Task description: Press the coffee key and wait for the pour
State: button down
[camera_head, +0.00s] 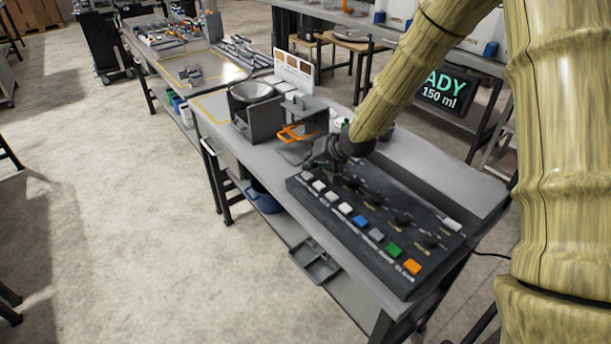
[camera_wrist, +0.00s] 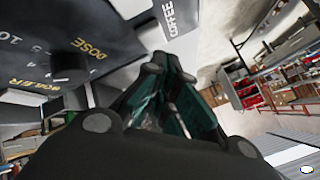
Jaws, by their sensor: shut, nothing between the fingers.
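The dark control panel (camera_head: 365,228) lies on the bench with a row of coloured keys along its near edge. In the wrist view a white label reading COFFEE (camera_wrist: 181,18) shows just beyond my fingertips; the key itself is not clearly seen. My gripper (camera_head: 317,164) is over the far left end of the panel, close to the white keys, with its fingers together and empty. It also shows in the wrist view (camera_wrist: 161,72). I cannot tell whether the fingertips touch a key. A display (camera_head: 445,92) behind my arm shows "ADY" and "150 ml", its left part hidden.
An orange-handled holder (camera_head: 297,133) and a grey box with a round bowl (camera_head: 252,93) stand beyond the panel, close to my gripper. Several knobs (camera_head: 403,217) rise from the panel. An orange key (camera_head: 412,267) is at its near end.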

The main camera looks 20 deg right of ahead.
aim_at(310, 173)
jog(key=shift+f, duration=0.15)
jog(key=shift+w+f, duration=0.1)
jog(key=shift+f, duration=0.15)
jog(key=shift+f, duration=0.5)
dwell(1.0)
jog(key=shift+r, duration=0.1)
jog(key=shift+r+p, duration=0.6)
jog(key=shift+r, duration=0.25)
jog(key=shift+r+p, duration=1.85)
jog(key=shift+r, duration=0.6)
